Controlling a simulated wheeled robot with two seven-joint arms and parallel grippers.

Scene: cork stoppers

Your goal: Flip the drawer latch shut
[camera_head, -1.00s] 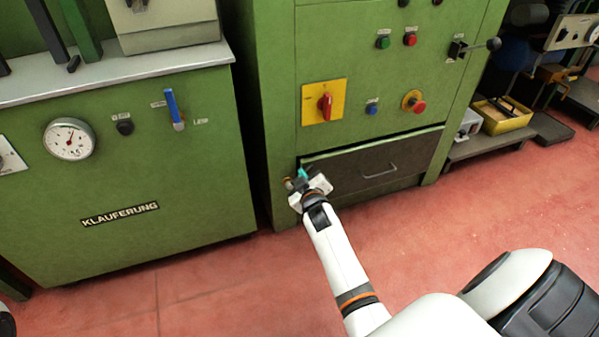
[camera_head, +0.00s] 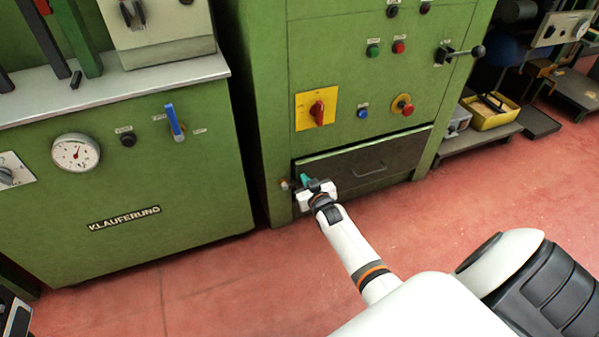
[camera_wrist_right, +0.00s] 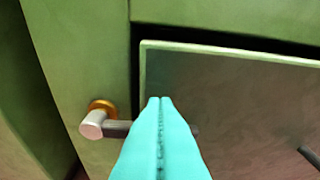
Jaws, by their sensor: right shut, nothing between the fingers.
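The drawer (camera_head: 370,163) has a dark front with a grey handle, low in the green machine; a dark gap runs along its top. The latch (camera_head: 285,184) is at the drawer's left side. In the right wrist view the latch (camera_wrist_right: 92,124) has a grey knob-like end, a brass ring and a thin bar reaching right, behind my fingers, to the drawer front. My right gripper (camera_head: 305,178) is shut and empty, its teal fingers (camera_wrist_right: 160,100) in front of the bar. Whether they touch it I cannot tell. My left gripper's fingers are not in view.
A red switch on a yellow plate (camera_head: 317,108) and several buttons are above the drawer. A second green cabinet (camera_head: 120,190) with a gauge stands at left, across a narrow dark gap. The red floor (camera_head: 230,285) in front is clear.

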